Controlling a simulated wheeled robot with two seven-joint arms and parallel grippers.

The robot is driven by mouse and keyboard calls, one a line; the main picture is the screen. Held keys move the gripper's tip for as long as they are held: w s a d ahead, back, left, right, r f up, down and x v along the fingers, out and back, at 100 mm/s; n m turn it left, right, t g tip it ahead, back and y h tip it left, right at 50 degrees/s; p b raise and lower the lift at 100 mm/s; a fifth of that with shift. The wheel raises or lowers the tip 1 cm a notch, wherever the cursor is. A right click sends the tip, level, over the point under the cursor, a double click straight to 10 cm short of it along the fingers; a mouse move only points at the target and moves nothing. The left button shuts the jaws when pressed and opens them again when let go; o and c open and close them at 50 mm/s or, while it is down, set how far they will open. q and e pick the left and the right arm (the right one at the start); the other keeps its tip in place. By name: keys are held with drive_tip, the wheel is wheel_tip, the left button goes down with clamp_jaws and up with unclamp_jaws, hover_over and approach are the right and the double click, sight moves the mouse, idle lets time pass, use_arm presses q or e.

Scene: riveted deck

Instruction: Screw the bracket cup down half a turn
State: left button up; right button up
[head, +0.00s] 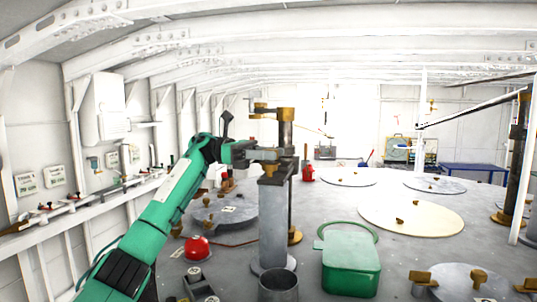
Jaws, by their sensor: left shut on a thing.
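My left gripper (262,153), on the green arm from the left, is at the top of a grey pedestal (273,220). It is shut on a small brass-coloured piece there, which I take to be the bracket cup (270,163). The fingers hide part of this piece, so its thread and how far down it sits cannot be seen. A brass head (286,114) with an arm reaching left is above the gripper. My right gripper is not in view.
A grey open cylinder (278,286) stands in front of the pedestal. A green box (351,264) is to its right, a red dome (197,248) to its left. Round deck lids (411,217) lie at right. A railing shelf (70,205) runs along the left wall.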

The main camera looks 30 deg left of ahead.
use_arm(q)
drive_tip(key=shift+r, duration=0.15)
drive_tip(key=o, duration=1)
drive_tip(key=shift+a, duration=0.3)
drive_tip(key=shift+s+a+b, duration=0.2)
drive_tip(key=shift+a+b, duration=0.45)
drive_tip(key=shift+a, duration=1.55)
drive_tip(key=shift+s+a+b, duration=0.25)
drive_tip(key=shift+a+b, duration=0.35)
drive_tip(key=shift+a, duration=1.55)
drive_tip(key=shift+s+a+b, duration=0.2)
drive_tip(key=shift+a+b, duration=0.45)
drive_tip(key=shift+a, duration=1.55)
